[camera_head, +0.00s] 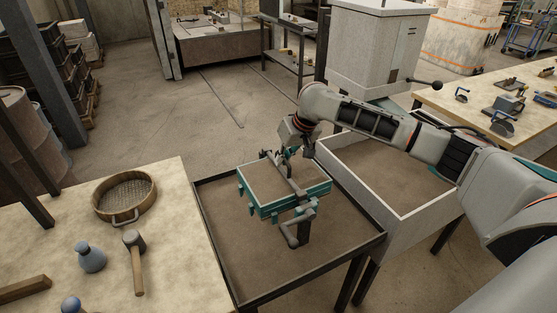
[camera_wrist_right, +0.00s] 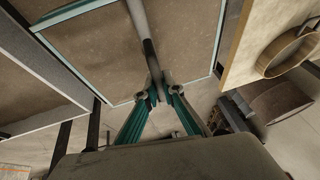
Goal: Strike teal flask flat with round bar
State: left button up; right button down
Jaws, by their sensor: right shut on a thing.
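The teal flask (camera_head: 262,205) is a rectangular frame filled level with brown sand, standing on a dark-rimmed tray table in the head view. Its teal rim (camera_wrist_right: 219,35) and sand also show in the wrist view. The grey round bar (camera_head: 283,170) runs across the flask's top. My right gripper (camera_head: 291,154) is at the flask's far side, shut on the bar (camera_wrist_right: 148,45) near one end. I cannot tell whether the bar touches the sand along its length. My left gripper is not in view.
The tray table (camera_head: 227,258) has bare sand around the flask. A grey sand bin (camera_head: 345,160) stands close on the right.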

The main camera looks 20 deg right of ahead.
jog(key=shift+d, duration=1.7)
jog(key=shift+w+d, duration=0.1)
jog(key=shift+d, duration=1.6)
jog(key=shift+d, duration=0.1)
jog(key=shift+d, duration=1.2)
jog(key=d, duration=0.3)
jog(key=shift+w+d, duration=0.1)
jog(key=shift+d, duration=0.05)
